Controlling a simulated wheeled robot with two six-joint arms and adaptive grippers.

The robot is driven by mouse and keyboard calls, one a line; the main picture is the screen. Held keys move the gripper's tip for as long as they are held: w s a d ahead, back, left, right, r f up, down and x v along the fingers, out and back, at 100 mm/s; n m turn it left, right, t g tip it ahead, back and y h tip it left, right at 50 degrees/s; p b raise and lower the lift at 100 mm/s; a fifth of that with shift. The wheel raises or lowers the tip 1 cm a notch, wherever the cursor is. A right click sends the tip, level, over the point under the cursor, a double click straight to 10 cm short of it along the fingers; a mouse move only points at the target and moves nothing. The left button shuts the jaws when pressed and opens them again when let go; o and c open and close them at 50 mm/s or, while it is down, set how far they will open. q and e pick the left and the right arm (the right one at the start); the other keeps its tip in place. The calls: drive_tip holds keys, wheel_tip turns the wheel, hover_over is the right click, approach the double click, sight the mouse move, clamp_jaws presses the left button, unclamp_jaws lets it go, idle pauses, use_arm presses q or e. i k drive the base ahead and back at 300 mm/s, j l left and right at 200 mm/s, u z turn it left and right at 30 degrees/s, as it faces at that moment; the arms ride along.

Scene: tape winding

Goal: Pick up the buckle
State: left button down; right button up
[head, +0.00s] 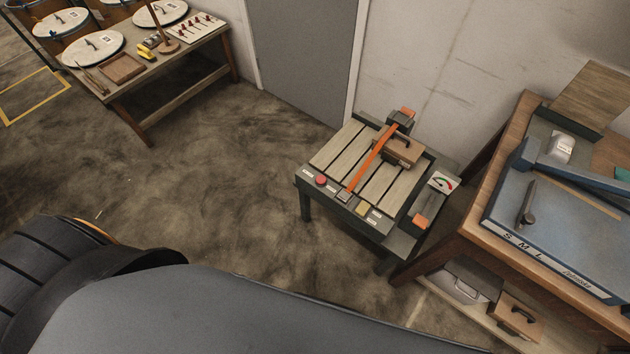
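A low slatted work stand (338,149) is right of the middle in the head view. An orange strap (369,165) runs across its slats, past a small brown block or box (405,152) at the back. At the strap's near end is a small grey square piece (345,196); it may be the buckle, but it is too small to tell. Neither of my grippers shows in this view. My own dark body parts fill the bottom left and bottom middle.
The stand has a red button (321,180) and a dial gauge (443,182). A wooden bench (459,232) with a blue machine (560,225) stands at the right. Another table (190,52) with lidded round containers is at the upper left. The floor (220,165) between them is open.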

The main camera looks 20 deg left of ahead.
sight(344, 196)
drive_tip(key=u, duration=0.15)
drive_tip(key=z, duration=0.2)
drive_tip(key=i+j+z, duration=0.15)
drive_tip(key=j+z, duration=0.65)
drive_tip(key=i+j+z, duration=0.1)
drive_tip(key=j+z, duration=0.3)
